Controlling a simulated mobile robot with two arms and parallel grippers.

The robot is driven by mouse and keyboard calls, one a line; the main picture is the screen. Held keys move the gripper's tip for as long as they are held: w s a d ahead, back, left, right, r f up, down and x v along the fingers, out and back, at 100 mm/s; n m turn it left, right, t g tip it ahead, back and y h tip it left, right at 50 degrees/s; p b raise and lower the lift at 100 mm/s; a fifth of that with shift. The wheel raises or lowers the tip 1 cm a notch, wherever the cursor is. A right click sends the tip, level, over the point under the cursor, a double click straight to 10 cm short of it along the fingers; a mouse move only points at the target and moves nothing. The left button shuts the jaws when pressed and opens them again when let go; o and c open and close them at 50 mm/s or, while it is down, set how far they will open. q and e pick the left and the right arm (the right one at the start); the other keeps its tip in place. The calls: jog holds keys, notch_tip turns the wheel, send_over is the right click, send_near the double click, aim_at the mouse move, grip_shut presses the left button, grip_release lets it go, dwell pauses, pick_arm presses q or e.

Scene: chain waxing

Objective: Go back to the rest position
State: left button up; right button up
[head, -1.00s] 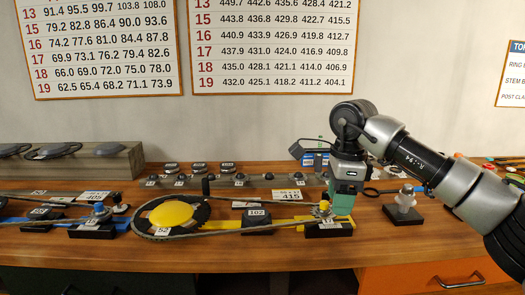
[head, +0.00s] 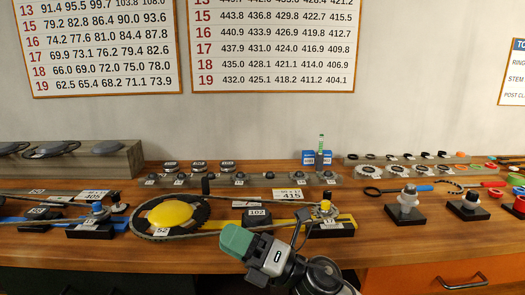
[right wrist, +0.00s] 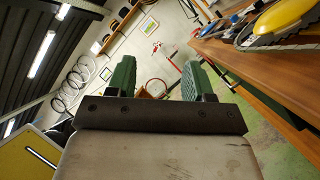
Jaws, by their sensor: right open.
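My right gripper (head: 236,242) is in front of the bench, low in the middle of the head view, with its green fingertips pointing left. In the right wrist view its two green fingers (right wrist: 160,78) stand apart with nothing between them. The chainring with a yellow centre (head: 171,214) and its chain lie on the bench just behind and left of the gripper. The small black block marked 102 (head: 257,217) sits behind it. The yellow-topped post on a black base (head: 328,229) stands to the right. My left gripper is in neither view.
The wooden bench (head: 370,238) has a clear front strip right of centre. Grey posts on black bases (head: 406,205) stand at the right. An orange drawer (head: 430,276) is below.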

jog(key=d+f+m+t+h, duration=0.6)
jog(key=d+m+h, duration=0.25)
jog(key=m, duration=0.55)
jog(key=d+f+m+t+h, duration=0.7)
jog(key=m+h, duration=0.2)
jog(key=m, duration=0.5)
jog(key=s+d+f+m+g+h, duration=0.4)
jog(key=s+d+f+m+g, duration=0.15)
jog(key=f, duration=0.35)
jog(key=s+d+f+m+g, duration=0.2)
jog(key=s+f+g, duration=0.25)
jog(key=s, duration=0.55)
jog(key=s+d+f+m+g, duration=0.3)
jog(key=s+f+g, duration=0.15)
jog(key=s, duration=0.55)
notch_tip(320, 180, down, 22)
jog(key=f+g+p, duration=0.1)
jog(key=g+p, duration=0.1)
jog(key=p, duration=0.2)
jog(key=s+d+f+p, duration=0.2)
jog(key=s+f, duration=1)
jog(key=s, duration=0.5)
jog(key=shift+d+f+n+g, duration=0.35)
jog(key=shift+f+g, duration=0.05)
jog(key=shift+g, duration=0.05)
